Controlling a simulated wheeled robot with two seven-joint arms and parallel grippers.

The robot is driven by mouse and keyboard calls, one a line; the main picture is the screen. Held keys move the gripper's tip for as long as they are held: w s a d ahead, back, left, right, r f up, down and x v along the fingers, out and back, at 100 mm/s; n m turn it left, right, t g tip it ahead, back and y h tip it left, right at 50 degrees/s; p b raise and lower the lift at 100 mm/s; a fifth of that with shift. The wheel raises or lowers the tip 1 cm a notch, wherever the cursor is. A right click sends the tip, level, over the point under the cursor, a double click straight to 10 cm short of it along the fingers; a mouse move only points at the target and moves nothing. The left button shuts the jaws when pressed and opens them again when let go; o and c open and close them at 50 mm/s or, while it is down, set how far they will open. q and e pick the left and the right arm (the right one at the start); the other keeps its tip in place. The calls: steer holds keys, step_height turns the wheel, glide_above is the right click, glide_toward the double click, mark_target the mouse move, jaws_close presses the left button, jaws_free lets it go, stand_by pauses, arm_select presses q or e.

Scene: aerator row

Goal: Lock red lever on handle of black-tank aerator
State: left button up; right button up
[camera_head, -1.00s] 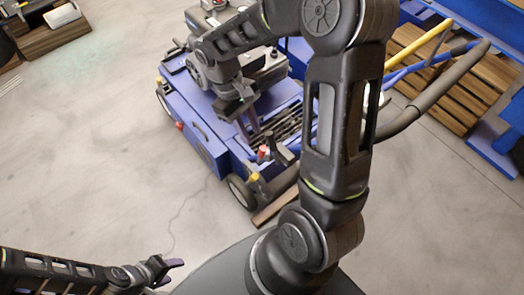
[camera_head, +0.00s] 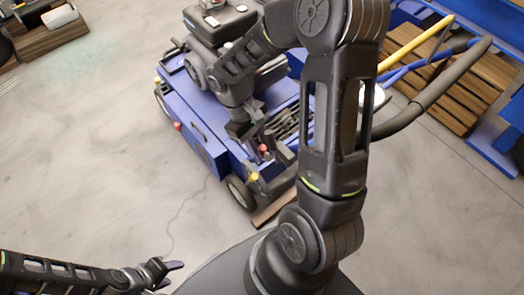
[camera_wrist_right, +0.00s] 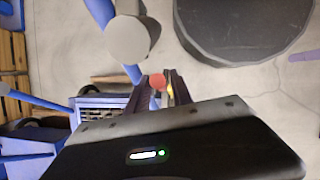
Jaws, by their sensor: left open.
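The aerator (camera_head: 215,115) is a blue machine with a black engine or tank (camera_head: 225,22) on top. Its red lever end (camera_head: 264,149) shows small near the handle side, partly hidden by my right gripper (camera_head: 258,142). In the right wrist view the red lever end (camera_wrist_right: 158,81) appears between the two dark fingers of my right gripper (camera_wrist_right: 159,88). These fingers are apart; I cannot tell whether either touches it. My left gripper (camera_head: 173,273) is open and empty, low at the left, away from the aerator.
A yellow knob (camera_head: 254,177) sits near the red lever, above a wheel (camera_head: 240,193). The dark handle bar (camera_head: 430,98) reaches right behind my right arm. Wooden pallets (camera_head: 435,85) and a blue frame (camera_head: 492,155) stand at the right.

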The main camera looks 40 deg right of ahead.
steer(key=shift+s+d+f, duration=0.1)
steer(key=shift+s+f, duration=0.1)
steer(key=shift+f, duration=0.25)
steer(key=shift+c, duration=0.4)
jaws_close()
stand_by(0.8)
